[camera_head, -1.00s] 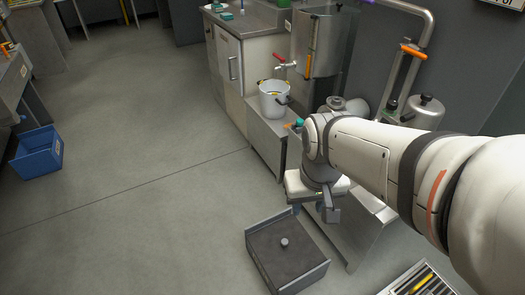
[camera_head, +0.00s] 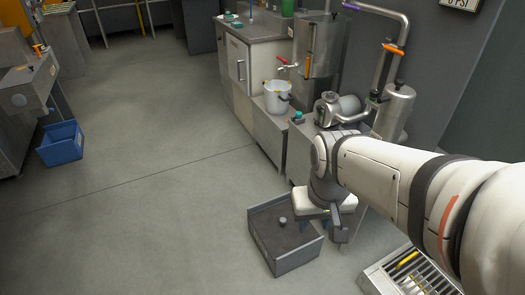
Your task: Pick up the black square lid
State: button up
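The black square lid (camera_head: 291,236) has a small round grey knob (camera_head: 283,220) in its middle. It lies in a grey square box (camera_head: 296,261) with raised side walls, on the floor at the lower middle of the view. My gripper (camera_head: 318,222) is above the box's right part, to the right of the knob and apart from it.
A steel bench with a white pot (camera_head: 277,97) stands behind the box. A metal tray (camera_head: 408,275) with a yellow item is at the lower right. A blue bin (camera_head: 61,145) is at the left. The floor (camera_head: 150,200) left of the box is clear.

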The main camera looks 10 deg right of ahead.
aim_at(275, 225)
jog(key=z, duration=0.15)
jog(key=i, duration=0.9)
jog(key=u, duration=0.05)
